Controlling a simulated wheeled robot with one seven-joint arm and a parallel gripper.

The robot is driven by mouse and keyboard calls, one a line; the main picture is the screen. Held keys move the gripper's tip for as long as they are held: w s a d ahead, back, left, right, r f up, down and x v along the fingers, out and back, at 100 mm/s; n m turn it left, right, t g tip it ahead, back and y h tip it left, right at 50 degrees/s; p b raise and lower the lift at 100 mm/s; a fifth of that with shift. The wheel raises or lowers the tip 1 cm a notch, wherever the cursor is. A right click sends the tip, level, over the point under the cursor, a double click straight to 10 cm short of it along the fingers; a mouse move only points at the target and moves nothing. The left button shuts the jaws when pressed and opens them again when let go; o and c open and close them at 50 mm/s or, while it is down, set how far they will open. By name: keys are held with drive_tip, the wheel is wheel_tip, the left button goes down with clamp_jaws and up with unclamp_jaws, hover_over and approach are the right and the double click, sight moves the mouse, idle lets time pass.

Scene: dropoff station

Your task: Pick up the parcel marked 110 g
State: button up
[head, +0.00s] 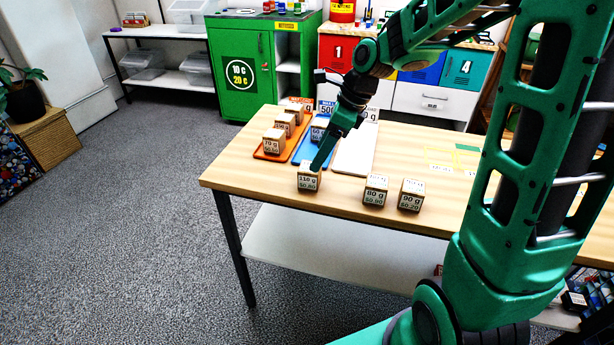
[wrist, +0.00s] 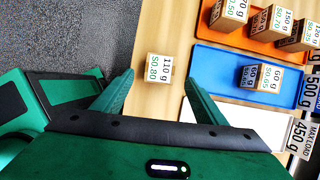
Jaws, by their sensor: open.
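The parcel marked 110 g (head: 309,181) is a small light-brown cube with a white label reading 110 g and $0.80. It stands on the wooden table near its front left edge. In the wrist view the same parcel (wrist: 159,68) lies ahead of the fingertips, roughly midway between their lines. My gripper (head: 322,160) is just above and beside the parcel in the head view, partly overlapping it. In the wrist view my gripper (wrist: 160,82) has its two green fingers spread apart with nothing between them.
Parcels marked 80 g (head: 375,190) and 90 g (head: 411,195) stand to the right. An orange tray (head: 262,155) and a blue tray (head: 320,157) hold parcels behind. A white tray (head: 352,160) is beside them. The table's left edge (head: 213,181) is near.

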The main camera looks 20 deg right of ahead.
sight(309, 173)
drive_tip(key=x, duration=0.9)
drive_tip(key=shift+s+d, duration=0.1)
drive_tip(key=shift+d, duration=0.05)
drive_tip(key=c, duration=1.2)
